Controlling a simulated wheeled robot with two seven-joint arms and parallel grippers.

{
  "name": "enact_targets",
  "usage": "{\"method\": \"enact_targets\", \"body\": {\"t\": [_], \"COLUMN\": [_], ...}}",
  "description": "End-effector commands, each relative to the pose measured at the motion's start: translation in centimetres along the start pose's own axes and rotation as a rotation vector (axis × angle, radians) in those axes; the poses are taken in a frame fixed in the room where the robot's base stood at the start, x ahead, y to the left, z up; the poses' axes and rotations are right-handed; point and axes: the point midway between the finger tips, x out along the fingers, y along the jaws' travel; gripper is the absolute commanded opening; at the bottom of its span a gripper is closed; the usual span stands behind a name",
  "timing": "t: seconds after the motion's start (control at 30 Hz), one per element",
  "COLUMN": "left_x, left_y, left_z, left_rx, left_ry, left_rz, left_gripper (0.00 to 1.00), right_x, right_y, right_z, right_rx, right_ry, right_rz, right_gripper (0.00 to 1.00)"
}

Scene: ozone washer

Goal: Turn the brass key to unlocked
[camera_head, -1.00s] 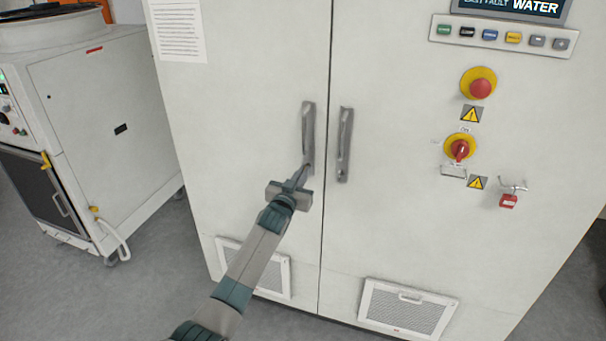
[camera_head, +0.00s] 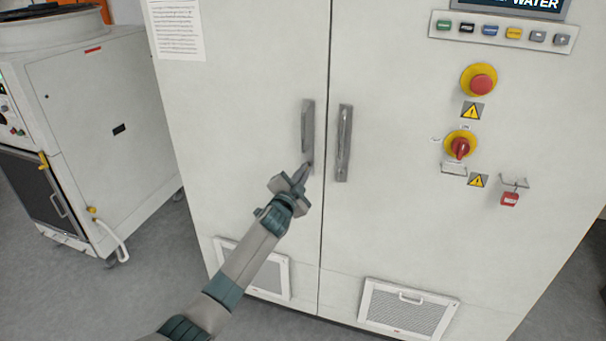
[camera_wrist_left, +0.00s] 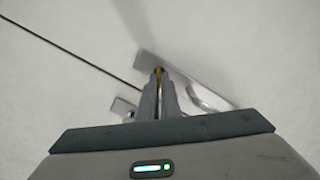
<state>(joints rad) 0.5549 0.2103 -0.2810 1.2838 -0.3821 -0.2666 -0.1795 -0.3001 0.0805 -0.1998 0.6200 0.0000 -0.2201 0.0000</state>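The brass key (camera_wrist_left: 159,73) shows as a small gold piece between my left fingertips in the left wrist view. It sits at one end of the grey left door handle (camera_wrist_left: 185,82); my fingers hide most of it, so its angle cannot be read. In the head view, my left gripper (camera_head: 305,172) reaches the lower end of the left door handle (camera_head: 308,125), and the key is too small to make out there. In the left wrist view, the left gripper's fingers (camera_wrist_left: 160,78) are close together around the key. My right gripper is in neither view.
A second handle (camera_head: 343,145) stands just right of the door seam. The right cabinet door carries a red emergency button (camera_head: 481,83), a red rotary switch (camera_head: 460,147) and a red padlock (camera_head: 510,199). A white machine (camera_head: 110,120) stands at the left. Grey floor lies between.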

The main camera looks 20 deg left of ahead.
Motion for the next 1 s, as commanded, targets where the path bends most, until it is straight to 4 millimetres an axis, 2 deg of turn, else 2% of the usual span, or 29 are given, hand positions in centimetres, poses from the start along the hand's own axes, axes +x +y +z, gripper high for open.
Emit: {"method": "enact_targets", "body": {"t": [0.6,1.0], "left_x": [0.00,-0.01], "left_y": [0.30,0.41], "left_z": [0.09,0.15], "left_rx": [0.553,0.706], "left_ry": [0.000,0.000], "left_rz": [0.001,0.001], "left_gripper": [0.00,0.00], "right_x": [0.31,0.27], "right_y": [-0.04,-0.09], "right_z": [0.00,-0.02], "right_rx": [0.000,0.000], "right_ry": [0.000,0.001], "right_rz": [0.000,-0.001], "right_gripper": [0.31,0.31]}}
